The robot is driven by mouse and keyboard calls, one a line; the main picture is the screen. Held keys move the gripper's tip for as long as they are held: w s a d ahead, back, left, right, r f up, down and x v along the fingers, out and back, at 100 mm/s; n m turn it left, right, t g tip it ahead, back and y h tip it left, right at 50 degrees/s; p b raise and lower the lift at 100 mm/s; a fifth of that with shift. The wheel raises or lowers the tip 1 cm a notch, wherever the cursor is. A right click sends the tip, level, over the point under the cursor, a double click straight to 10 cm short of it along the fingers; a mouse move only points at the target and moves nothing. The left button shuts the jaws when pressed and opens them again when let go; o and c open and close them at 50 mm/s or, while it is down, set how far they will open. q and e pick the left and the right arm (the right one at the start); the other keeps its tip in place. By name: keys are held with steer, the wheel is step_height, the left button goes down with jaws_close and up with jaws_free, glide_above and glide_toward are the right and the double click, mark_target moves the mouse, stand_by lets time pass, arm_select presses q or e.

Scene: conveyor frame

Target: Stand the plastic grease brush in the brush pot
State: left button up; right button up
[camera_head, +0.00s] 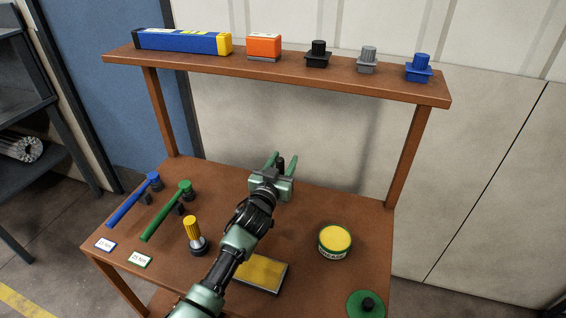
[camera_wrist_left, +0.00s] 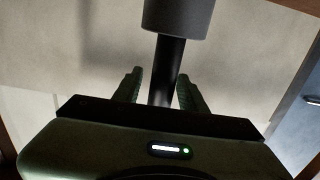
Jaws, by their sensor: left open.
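My left gripper (camera_head: 281,164) is over the far middle of the brown bench, with its jaws open. A black upright stem (camera_head: 281,162) stands between its fingers. In the left wrist view the black stem (camera_wrist_left: 165,70) runs between the two open fingers (camera_wrist_left: 158,88) and meets a wider dark grey cylinder (camera_wrist_left: 180,16). They look like the brush handle and the brush pot, but I cannot tell for sure. The bristles do not show, and my gripper hides the cylinder in the head view. My right gripper does not show.
A yellow-topped grease tin (camera_head: 335,241) and a green lid (camera_head: 366,304) are at right. A yellow pad (camera_head: 262,273) lies beneath my arm. A yellow-handled tool (camera_head: 193,235) and blue (camera_head: 130,203) and green (camera_head: 163,213) wrenches are at left. A loaded shelf (camera_head: 285,72) crosses above.

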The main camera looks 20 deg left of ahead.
arm_select(q)
steer(key=shift+r, duration=0.25)
steer(key=s, duration=1.2)
steer(key=shift+a, duration=0.2)
steer(key=shift+f, duration=0.1)
